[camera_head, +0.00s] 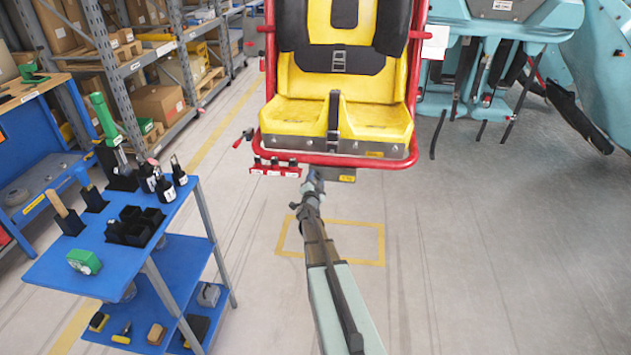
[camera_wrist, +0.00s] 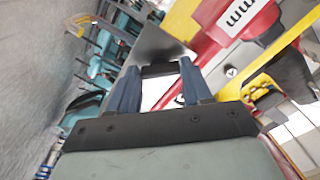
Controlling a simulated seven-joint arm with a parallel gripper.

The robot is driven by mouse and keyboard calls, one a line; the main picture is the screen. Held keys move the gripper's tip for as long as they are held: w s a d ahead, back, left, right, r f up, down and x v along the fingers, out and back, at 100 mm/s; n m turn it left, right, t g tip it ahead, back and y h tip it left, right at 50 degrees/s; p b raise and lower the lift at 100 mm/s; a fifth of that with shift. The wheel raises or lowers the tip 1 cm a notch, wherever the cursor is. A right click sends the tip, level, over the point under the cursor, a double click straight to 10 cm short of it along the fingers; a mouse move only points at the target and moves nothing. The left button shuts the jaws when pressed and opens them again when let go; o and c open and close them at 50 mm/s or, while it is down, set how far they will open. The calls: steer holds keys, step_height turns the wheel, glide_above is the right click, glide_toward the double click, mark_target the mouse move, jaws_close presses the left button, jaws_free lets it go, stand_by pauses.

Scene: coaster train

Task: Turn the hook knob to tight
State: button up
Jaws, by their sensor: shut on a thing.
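My gripper (camera_head: 314,180) is under the front edge of the yellow and red seat (camera_head: 372,118), just right of a short red bar (camera_head: 274,170) with several black knobs on it. In the wrist view, the two blue fingers of my gripper (camera_wrist: 158,70) are shut on a dark part, with a grey plate (camera_wrist: 150,42) just beyond. I cannot tell for sure that this dark part is the hook knob. No setting mark for it can be read. The seat's red and yellow frame (camera_wrist: 225,30) is close on the right there.
A blue cart (camera_head: 50,262) with tools, bottles and black bins stands at the left. Shelves (camera_head: 135,68) with boxes are behind it. A teal seat unit (camera_head: 515,30) is at the right. The floor around a yellow marked rectangle (camera_head: 380,240) is clear.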

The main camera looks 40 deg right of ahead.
steer(key=m, duration=1.3)
steer(key=shift+m, duration=0.4)
steer(key=m, duration=1.2)
steer(key=shift+m, duration=0.4)
steer(key=o, duration=1.1)
steer(key=shift+c, duration=0.2)
